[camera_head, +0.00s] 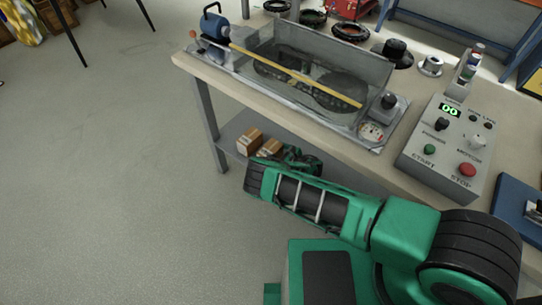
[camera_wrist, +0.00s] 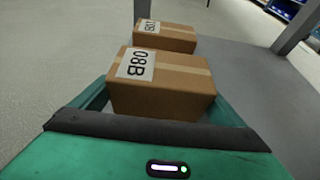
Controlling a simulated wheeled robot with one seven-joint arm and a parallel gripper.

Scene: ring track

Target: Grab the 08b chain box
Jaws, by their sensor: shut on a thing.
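The 08B chain box (camera_wrist: 165,85) is a brown cardboard carton with tape and a white "08B" label, in the middle of the wrist view. My gripper (camera_wrist: 160,100) has its green fingers along the left and right sides of this box, shut on it. In the head view the box (camera_head: 270,147) shows on the low shelf under the workbench, beside my gripper (camera_head: 290,157), which reaches in from the right. Whether the box touches the shelf is hard to tell.
A second labelled carton (camera_wrist: 165,36) stands just behind the 08B box; its label is hard to read. The shelf (camera_head: 238,127) lies below the workbench (camera_head: 270,92), whose leg (camera_head: 208,115) stands left of the boxes. A control box (camera_head: 445,145) sits on the bench.

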